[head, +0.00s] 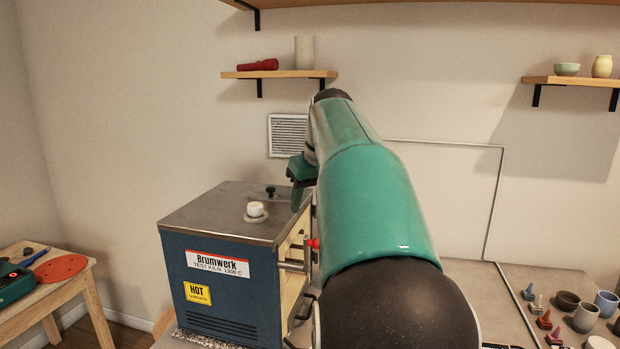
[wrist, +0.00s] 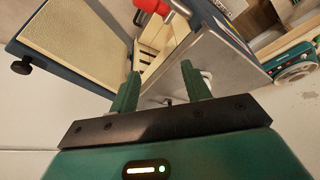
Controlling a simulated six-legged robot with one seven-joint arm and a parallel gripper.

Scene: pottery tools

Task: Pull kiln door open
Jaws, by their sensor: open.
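The blue kiln (head: 235,290) with a steel top stands left of my arm in the head view, its opening facing right. Its cream lining shows along that edge, and my arm hides most of the door there. In the wrist view the door (wrist: 85,38) shows a cream inner face at upper left, standing apart from the kiln body (wrist: 205,50). A red-tipped steel latch (head: 313,243) is at the kiln's front edge; its red end (wrist: 152,6) shows at the wrist view's top. My gripper (wrist: 160,75) is open and empty, above the kiln's front top edge.
A white plug (head: 255,210) and a black knob (head: 270,191) rise from the kiln top. A wooden table (head: 50,290) with tools stands at left. Cups (head: 586,317) and small tools are on the worktop at right. Wall shelves (head: 280,74) hang above.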

